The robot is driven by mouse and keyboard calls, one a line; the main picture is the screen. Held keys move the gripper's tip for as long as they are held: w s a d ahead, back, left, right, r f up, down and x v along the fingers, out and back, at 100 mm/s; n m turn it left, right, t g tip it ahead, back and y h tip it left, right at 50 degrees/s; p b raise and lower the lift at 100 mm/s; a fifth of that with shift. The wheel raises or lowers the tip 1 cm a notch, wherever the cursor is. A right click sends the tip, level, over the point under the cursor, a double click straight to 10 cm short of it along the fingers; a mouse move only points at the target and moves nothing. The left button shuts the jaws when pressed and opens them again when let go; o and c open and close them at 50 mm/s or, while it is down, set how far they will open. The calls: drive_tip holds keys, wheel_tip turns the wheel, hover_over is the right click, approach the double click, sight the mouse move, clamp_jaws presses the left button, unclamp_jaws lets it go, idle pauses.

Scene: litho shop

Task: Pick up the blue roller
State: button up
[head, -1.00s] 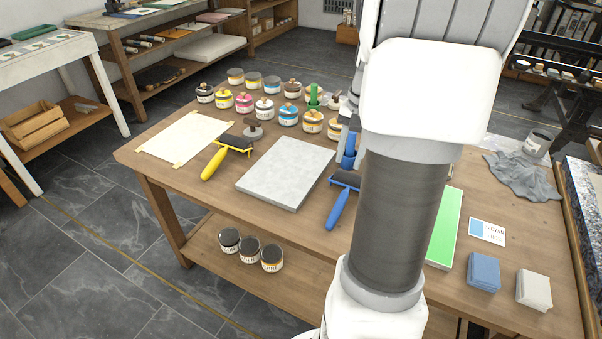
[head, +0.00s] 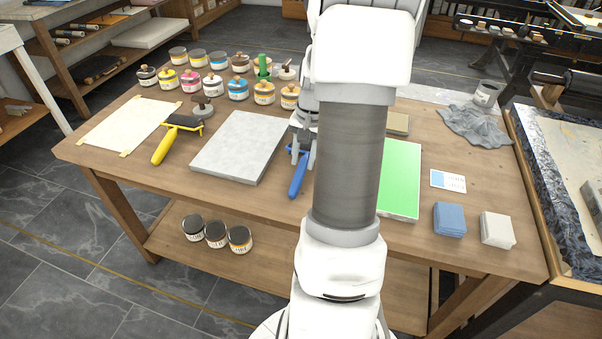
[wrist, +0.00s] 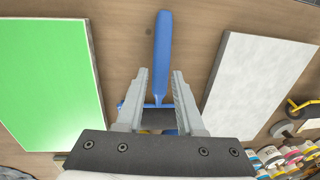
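The blue roller (head: 298,177) lies on the wooden table between the grey slab and the green panel, its handle toward the table's front edge. In the wrist view its blue handle (wrist: 163,45) points up the picture, and its dark roller part (wrist: 158,118) shows between the finger bases. My gripper (wrist: 161,72) is open, with one finger on each side of the handle's lower end and visible gaps to both. In the head view my gripper (head: 303,150) is at the roller's head and partly hides it. Whether the fingers touch the table is unclear.
The grey slab (head: 240,147) lies left of the roller and the green panel (head: 401,180) right. A yellow roller (head: 172,140) lies farther left. Several ink jars (head: 238,89) stand behind. Blue (head: 449,219) and white (head: 497,229) sponge-like blocks lie front right.

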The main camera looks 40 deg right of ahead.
drive_tip(key=f, duration=0.1)
drive_tip(key=f+b, duration=0.1)
drive_tip(key=f, duration=0.3)
drive_tip(key=shift+w+b, duration=0.35)
drive_tip(key=shift+r, duration=0.1)
drive_tip(key=shift+c, duration=0.4)
clamp_jaws()
